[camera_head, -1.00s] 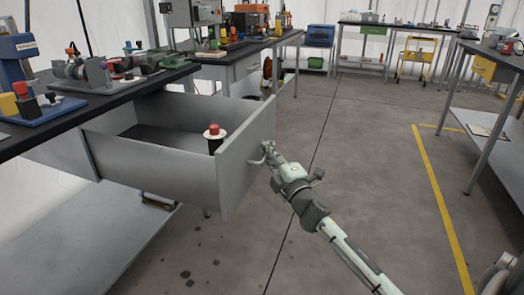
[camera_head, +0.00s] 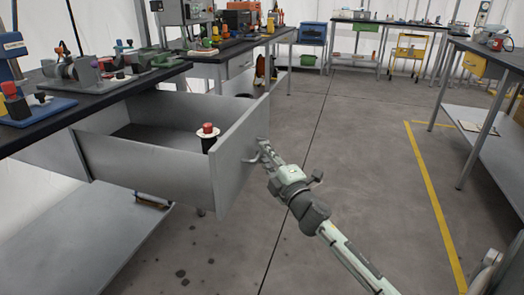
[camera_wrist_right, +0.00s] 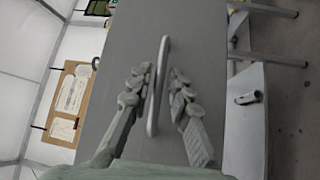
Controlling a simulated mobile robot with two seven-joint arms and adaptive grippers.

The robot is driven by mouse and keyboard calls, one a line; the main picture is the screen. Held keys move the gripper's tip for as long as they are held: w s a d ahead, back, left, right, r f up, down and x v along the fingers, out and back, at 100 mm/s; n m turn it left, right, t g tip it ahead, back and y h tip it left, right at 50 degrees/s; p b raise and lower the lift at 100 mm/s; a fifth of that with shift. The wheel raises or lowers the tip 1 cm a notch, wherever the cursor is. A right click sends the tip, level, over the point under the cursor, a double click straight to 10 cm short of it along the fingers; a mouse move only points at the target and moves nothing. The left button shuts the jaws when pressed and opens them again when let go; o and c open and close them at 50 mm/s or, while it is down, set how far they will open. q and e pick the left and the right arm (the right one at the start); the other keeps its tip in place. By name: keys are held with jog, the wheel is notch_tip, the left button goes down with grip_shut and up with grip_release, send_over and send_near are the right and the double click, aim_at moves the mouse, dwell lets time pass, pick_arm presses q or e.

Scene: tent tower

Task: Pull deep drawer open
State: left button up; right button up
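The deep grey drawer (camera_head: 165,178) hangs under the black-topped workbench at the left and is pulled far out. Its front panel (camera_head: 238,160) faces right, with a bar handle (camera_head: 250,159) on it. My right gripper (camera_head: 262,150) is at this handle. In the right wrist view, its two fingers (camera_wrist_right: 160,88) stand on either side of the handle (camera_wrist_right: 157,86), with narrow gaps showing, so it looks open around the bar. The drawer front (camera_wrist_right: 200,40) fills the middle of that view. My left gripper is not in view.
A black object with a red top and pale disc (camera_head: 208,137) stands inside the drawer. The workbench (camera_head: 90,100) carries vises and tools. A lower shelf (camera_head: 80,240) lies beneath. The floor (camera_head: 350,150) to the right is clear up to another bench (camera_head: 480,125).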

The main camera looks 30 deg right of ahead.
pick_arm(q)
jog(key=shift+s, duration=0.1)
pick_arm(e)
jog(key=s+a+f, duration=0.1)
jog(key=s, duration=0.9)
jog(key=shift+a+f, duration=0.15)
jog(key=s+f+m+g+h+p, duration=0.1)
jog(key=s+f+m+g, duration=0.3)
jog(key=f, duration=0.5)
jog(key=s+f+m+g+h+p, duration=0.1)
jog(key=s+f+m+g, duration=0.25)
jog(key=f+m, duration=0.4)
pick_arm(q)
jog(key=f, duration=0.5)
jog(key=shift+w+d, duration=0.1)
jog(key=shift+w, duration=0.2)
pick_arm(e)
jog(key=s+a+f+m+g+y, duration=0.2)
jog(key=s+a+f+g, duration=0.6)
jog(key=s+f, duration=0.5)
jog(key=a+y, duration=0.1)
jog(key=a, duration=0.1)
jog(key=shift+a+g, duration=0.3)
jog(key=shift+g, duration=0.05)
